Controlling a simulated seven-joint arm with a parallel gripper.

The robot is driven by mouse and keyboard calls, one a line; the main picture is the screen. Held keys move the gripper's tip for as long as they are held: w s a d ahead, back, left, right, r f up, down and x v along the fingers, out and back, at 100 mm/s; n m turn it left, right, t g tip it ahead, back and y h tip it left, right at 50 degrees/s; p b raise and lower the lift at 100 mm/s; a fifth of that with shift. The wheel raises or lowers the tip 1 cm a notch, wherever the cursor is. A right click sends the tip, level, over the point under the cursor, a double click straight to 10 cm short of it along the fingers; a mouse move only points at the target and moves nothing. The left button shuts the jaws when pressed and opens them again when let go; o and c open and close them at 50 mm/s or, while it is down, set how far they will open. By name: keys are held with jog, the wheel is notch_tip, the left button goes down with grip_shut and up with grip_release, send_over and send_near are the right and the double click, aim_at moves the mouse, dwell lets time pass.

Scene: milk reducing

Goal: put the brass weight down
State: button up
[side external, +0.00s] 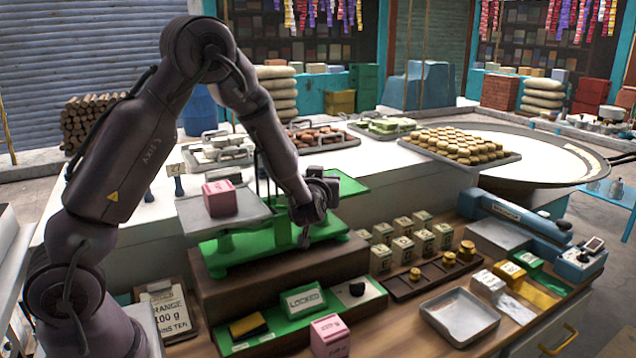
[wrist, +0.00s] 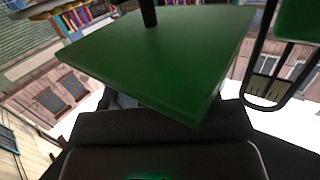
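Several brass weights show in the side view, including one (side external: 415,274), another (side external: 449,258) and a third (side external: 466,250), on a dark slotted tray (side external: 400,290). No brass weight shows at my gripper (side external: 304,238), which is beside the right arm of the green balance scale (side external: 235,258). The scale's right green pan (side external: 349,186) is close behind my wrist. In the wrist view a green plate (wrist: 165,55) fills the middle, above the dark gripper body. My fingertips are hidden there and too small to read in the side view.
A pink block (side external: 220,198) sits on the scale's left pan. A box marked LOCKED (side external: 303,299) and another pink block (side external: 329,335) are in front. Several cream blocks (side external: 403,247) stand by the weight tray. An empty metal tray (side external: 460,316) lies at the front.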

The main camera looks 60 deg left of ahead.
jog(key=shift+r, duration=0.15)
jog(key=shift+s+d+r, duration=0.1)
jog(key=shift+d, duration=0.15)
jog(key=v, duration=1.1)
jog(key=d+r+m+t+h, duration=0.3)
jog(key=d+r+m+h, duration=0.35)
jog(key=d+h, duration=0.45)
jog(key=s+r+m+g+h, duration=0.1)
jog(key=s+m+g, duration=0.3)
jog(key=s, duration=1.3)
jog(key=shift+s+a+r+m+g+h, duration=0.35)
jog(key=shift+g+h, duration=0.35)
jog(key=shift+g, duration=0.5)
